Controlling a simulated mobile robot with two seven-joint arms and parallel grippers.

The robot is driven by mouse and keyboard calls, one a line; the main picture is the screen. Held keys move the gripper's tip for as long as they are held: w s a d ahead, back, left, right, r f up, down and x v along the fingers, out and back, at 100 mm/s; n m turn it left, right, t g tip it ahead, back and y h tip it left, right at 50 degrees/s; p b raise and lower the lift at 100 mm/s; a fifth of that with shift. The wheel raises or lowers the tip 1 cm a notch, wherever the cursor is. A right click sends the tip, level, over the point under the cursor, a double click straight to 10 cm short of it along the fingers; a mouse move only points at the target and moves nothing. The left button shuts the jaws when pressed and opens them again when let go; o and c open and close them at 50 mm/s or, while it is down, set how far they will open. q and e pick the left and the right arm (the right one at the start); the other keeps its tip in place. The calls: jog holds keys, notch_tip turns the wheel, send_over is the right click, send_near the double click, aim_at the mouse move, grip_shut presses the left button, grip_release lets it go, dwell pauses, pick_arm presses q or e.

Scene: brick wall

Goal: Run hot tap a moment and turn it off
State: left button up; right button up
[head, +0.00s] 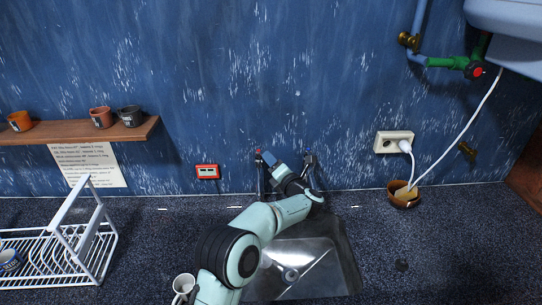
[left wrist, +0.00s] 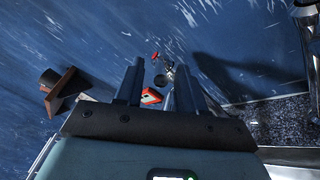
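The hot tap (head: 258,153), with a red mark on top, stands at the wall behind the metal sink (head: 325,262). A second tap with a blue mark (head: 309,158) stands to its right. My left arm reaches over the sink, and my left gripper (head: 268,158) is close beside the hot tap, partly covering it. In the left wrist view the two fingers of my left gripper (left wrist: 160,85) are apart, with nothing between them. The hot tap's red part (left wrist: 155,57) shows beyond the fingertips. I cannot tell whether water runs. My right gripper is not in view.
A red wall socket (head: 207,171) is left of the taps. A white mug (head: 183,284) stands by the sink's left side, near my arm. A white dish rack (head: 85,240) is at left. A brown bowl (head: 404,199) and white socket (head: 393,142) are at right.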

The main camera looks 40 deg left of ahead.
pick_arm(q)
jog(key=shift+w+a, duration=0.35)
jog(key=shift+a, duration=0.3)
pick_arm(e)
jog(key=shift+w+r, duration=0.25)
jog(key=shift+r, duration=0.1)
pick_arm(q)
grip_shut()
jog(key=shift+s+f, duration=0.1)
jog(key=shift+f, duration=0.05)
jog(key=m+t+h+b, duration=0.1)
jog(key=b, duration=0.2)
jog(key=s+m+t+h+b, duration=0.1)
jog(key=m+t+b, duration=0.1)
jog(key=b, duration=0.1)
jog(key=s+a+m+t+h+b, duration=0.1)
jog(key=t+h+b, duration=0.1)
jog(key=b, duration=0.2)
jog(key=shift+s, duration=0.1)
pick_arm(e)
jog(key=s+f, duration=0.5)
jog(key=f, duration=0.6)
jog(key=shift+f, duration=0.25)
